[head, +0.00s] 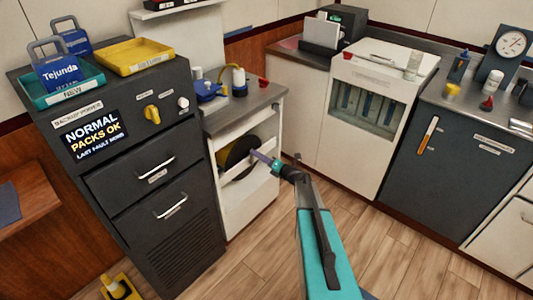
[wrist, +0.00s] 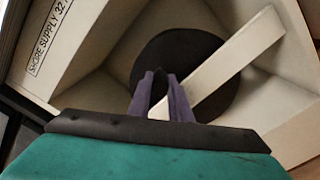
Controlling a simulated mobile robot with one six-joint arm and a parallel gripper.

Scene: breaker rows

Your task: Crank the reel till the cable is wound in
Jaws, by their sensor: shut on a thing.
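The reel is a dark disc (head: 240,150) inside an open white cabinet below the small counter; it also shows in the wrist view (wrist: 172,52). A pale flat crank bar (wrist: 232,60) crosses its face, running from upper right down to my gripper. My gripper (head: 258,157) reaches into the opening from the right. Its purple fingers (wrist: 160,100) are shut at the lower-left end of the crank bar, and they hide the part held between them. I cannot make out any loose cable in either view.
The opening's pale walls surround my gripper closely, with a "SHORE SUPPLY" label (wrist: 50,40) at upper left. A dark drawer cabinet (head: 150,200) stands left of the reel. The wooden floor (head: 400,240) is clear, except for a yellow item (head: 119,287) at lower left.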

